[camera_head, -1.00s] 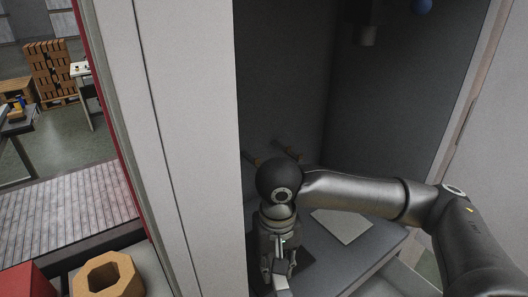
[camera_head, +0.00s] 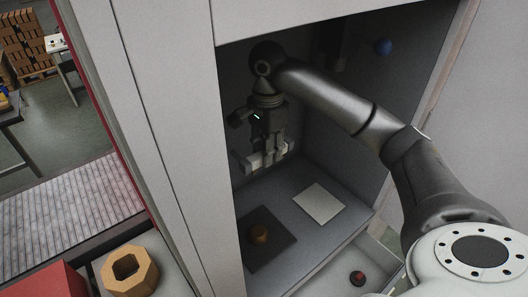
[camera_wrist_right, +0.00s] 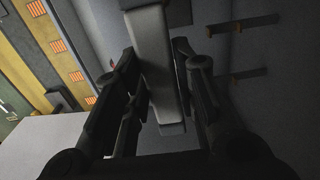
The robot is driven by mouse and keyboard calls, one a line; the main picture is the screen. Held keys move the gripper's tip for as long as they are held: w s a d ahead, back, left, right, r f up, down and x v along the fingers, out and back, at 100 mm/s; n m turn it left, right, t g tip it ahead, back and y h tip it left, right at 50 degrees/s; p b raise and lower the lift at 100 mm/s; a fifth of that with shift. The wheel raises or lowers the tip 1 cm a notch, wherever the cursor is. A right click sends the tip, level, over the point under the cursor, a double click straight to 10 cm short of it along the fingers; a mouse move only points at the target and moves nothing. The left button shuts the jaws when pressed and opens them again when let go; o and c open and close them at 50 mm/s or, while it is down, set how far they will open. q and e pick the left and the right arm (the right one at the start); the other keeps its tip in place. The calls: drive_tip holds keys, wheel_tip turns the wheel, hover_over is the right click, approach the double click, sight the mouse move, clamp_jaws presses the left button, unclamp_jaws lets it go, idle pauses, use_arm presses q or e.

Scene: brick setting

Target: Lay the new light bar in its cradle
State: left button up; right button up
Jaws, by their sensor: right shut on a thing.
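My right gripper (camera_head: 268,150) is inside the grey alcove, shut on a pale grey light bar (camera_head: 256,161). The bar is held roughly level, above the alcove floor and in front of the back wall. The right wrist view shows the bar (camera_wrist_right: 158,65) between the dark fingers. Two thin brackets with brownish ends, which look like the cradle (camera_wrist_right: 238,76), stick out from the wall to the right of the bar in that view. The bar appears apart from them there. In the head view I cannot make the brackets out behind my gripper. My left gripper is not in view.
On the alcove floor are a dark mat (camera_head: 282,243) with a small brown cylinder (camera_head: 258,233) and a pale plate (camera_head: 319,204). A blue ball (camera_head: 383,46) is at the right wall. Below is a tray with a red-black knob (camera_head: 357,278).

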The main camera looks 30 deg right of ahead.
drive_tip(key=w+d+f+p, duration=0.1)
drive_tip(key=w+d+f, duration=0.2)
drive_tip(key=w+f, duration=0.2)
drive_tip(key=w+d+f+p, duration=0.2)
drive_tip(key=w+d+f, duration=0.1)
drive_tip(key=w+f, duration=0.3)
drive_tip(key=shift+w+d+f+p, duration=0.15)
drive_tip(key=shift+d+f+p, duration=0.15)
drive_tip(key=shift+f, duration=0.6)
drive_tip(key=shift+f, duration=0.1)
drive_tip(key=o, duration=1.1)
drive_tip(key=shift+c, duration=0.2)
